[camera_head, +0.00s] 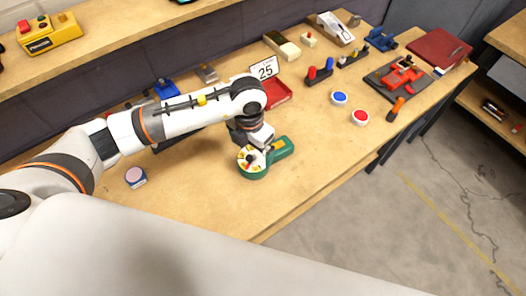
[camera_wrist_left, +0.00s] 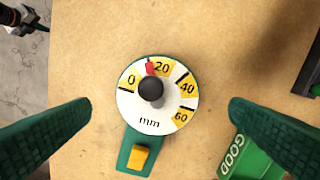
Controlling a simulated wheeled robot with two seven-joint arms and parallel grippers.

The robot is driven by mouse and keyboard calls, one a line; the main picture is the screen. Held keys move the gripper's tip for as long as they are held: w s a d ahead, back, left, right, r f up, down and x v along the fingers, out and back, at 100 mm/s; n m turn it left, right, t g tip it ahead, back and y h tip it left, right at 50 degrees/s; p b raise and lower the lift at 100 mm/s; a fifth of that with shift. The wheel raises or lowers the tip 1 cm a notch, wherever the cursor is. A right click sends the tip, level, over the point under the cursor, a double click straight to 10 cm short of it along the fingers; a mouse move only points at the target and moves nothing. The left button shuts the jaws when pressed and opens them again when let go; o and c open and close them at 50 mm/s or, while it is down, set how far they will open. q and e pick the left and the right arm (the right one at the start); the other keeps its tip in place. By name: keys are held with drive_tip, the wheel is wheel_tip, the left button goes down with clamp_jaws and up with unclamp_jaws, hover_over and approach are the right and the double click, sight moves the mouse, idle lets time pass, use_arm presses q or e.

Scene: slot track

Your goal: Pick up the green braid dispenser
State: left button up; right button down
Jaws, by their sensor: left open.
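In the left wrist view the dispenser (camera_wrist_left: 140,153) shows a dial marked in mm, a black knob, a red pointer and a yellow button. My left gripper (camera_head: 258,145) is over it, pointing down. In the left wrist view my left gripper (camera_wrist_left: 159,120) is open, with one dark green finger on each side of the dial and gaps between. What looks like part of my right gripper (camera_wrist_left: 24,18) shows small at the top left.
A green thing marked GOOD (camera_wrist_left: 245,158) lies close to the right finger, partly hidden. A red tray (camera_head: 280,93) with a 25 card (camera_head: 265,69) stands behind. A pink-topped round thing (camera_head: 136,176) is to the left. The bench is clear at the dispenser's front right.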

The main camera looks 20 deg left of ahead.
sight(254, 155)
use_arm(q)
drive_tip(key=shift+f, duration=0.55)
drive_tip(key=shift+w+f, duration=0.15)
drive_tip(key=shift+f, duration=0.2)
drive_tip(key=shift+w+f+p, duration=0.1)
drive_tip(key=shift+f+p, duration=0.2)
drive_tip(key=shift+f, duration=0.05)
drive_tip(key=f, duration=0.1)
drive_tip(key=f+p, duration=0.1)
drive_tip(key=f, duration=0.2)
drive_tip(key=shift+d+f+p, duration=0.15)
drive_tip(key=shift+d+p, duration=0.1)
drive_tip(key=shift+p, duration=0.1)
drive_tip(key=shift+f, duration=0.3)
drive_tip(key=shift+c, duration=0.8)
drive_tip(key=c, duration=0.9)
use_arm(e)
drive_tip(key=r, duration=0.2)
drive_tip(key=shift+w+a+r, duration=0.15)
drive_tip(key=shift+w+r, duration=0.15)
